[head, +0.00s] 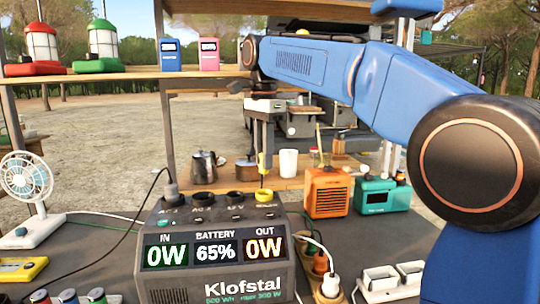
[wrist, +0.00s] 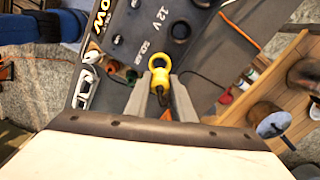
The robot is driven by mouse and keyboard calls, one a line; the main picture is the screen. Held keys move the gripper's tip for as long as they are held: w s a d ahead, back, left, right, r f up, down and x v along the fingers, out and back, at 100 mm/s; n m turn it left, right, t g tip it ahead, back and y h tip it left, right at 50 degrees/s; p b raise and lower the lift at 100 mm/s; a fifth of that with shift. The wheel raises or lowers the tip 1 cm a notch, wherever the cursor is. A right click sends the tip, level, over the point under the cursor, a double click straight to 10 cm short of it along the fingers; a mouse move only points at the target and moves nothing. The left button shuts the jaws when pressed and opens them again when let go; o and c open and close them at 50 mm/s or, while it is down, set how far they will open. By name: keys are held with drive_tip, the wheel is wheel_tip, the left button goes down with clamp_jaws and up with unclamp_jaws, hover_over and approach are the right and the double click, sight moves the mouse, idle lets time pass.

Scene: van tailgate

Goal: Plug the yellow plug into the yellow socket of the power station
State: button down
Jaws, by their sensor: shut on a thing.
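The power station (head: 215,240) stands on the table, with a row of round sockets on its top. The yellow socket (head: 264,196) is at the right end of that row; its yellow ring shows in the wrist view (wrist: 160,61). My gripper (head: 265,155) is shut on the yellow plug (head: 261,163) and holds it above the yellow socket. In the wrist view the plug (wrist: 161,78) sits between the fingertips and overlaps the near edge of the socket ring. The plug's tip is hidden, so I cannot tell the exact gap or alignment.
Black sockets (head: 204,199) sit left of the yellow one, and a dark plug (head: 171,192) stands in the leftmost socket. An orange box (head: 326,192) and a teal device (head: 381,195) stand behind right. A power strip (head: 323,285) with plugs is at the right front.

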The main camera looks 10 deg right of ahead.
sight(264, 173)
idle(0.4)
drive_tip(key=shift+f, duration=1.85)
drive_tip(key=shift+f, duration=1.6)
drive_tip(key=c, duration=1.4)
unclamp_jaws()
drive_tip(key=shift+c, duration=0.2)
wheel_tip(264, 173, up, 17)
drive_tip(key=shift+r, duration=0.15)
